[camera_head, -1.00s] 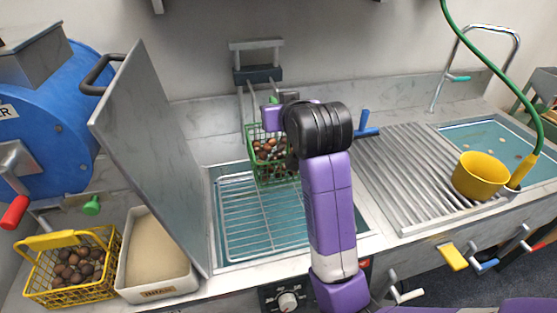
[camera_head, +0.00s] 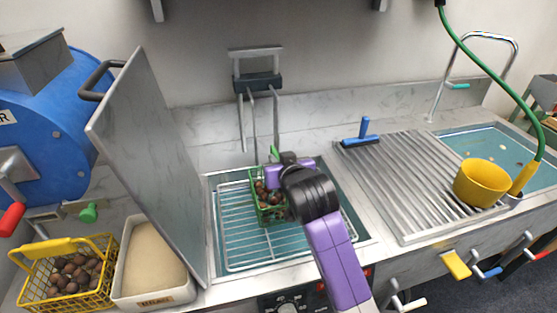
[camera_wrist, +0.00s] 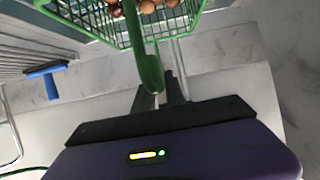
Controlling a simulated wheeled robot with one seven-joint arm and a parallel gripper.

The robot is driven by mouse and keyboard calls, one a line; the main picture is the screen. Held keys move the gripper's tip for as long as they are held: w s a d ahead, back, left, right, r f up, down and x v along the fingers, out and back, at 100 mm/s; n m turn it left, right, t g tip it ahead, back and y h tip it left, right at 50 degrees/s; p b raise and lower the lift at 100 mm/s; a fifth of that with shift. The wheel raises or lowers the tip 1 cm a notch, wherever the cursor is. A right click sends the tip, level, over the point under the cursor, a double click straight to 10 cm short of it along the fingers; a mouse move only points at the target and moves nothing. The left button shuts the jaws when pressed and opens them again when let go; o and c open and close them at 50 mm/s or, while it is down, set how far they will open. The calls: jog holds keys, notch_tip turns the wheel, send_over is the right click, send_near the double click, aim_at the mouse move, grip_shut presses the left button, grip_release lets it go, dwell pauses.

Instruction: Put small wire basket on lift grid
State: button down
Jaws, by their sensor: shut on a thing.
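The small green wire basket (camera_head: 258,205) holds several brown chestnuts. In the head view it is over the lift grid (camera_head: 235,240), a wire rack in the water basin, towards its back middle. I cannot tell whether the basket touches the grid. My gripper (camera_head: 277,160) is at the top of the basket, partly hidden by my arm. In the wrist view my gripper (camera_wrist: 163,98) is shut on the green handle (camera_wrist: 147,65) of the basket, with the basket beyond it. My arm hides the basket's right side in the head view.
A grey lid (camera_head: 150,150) stands raised left of the basin. A yellow basket of chestnuts (camera_head: 30,290) and a bran tub (camera_head: 150,296) are at the left front. A ribbed drainboard (camera_head: 400,190) with a blue-handled tool (camera_head: 364,132) and a yellow pot (camera_head: 481,184) are right.

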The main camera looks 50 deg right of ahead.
jog(key=c, duration=1.8)
grip_release()
jog(key=shift+f, duration=0.15)
jog(key=o, duration=0.4)
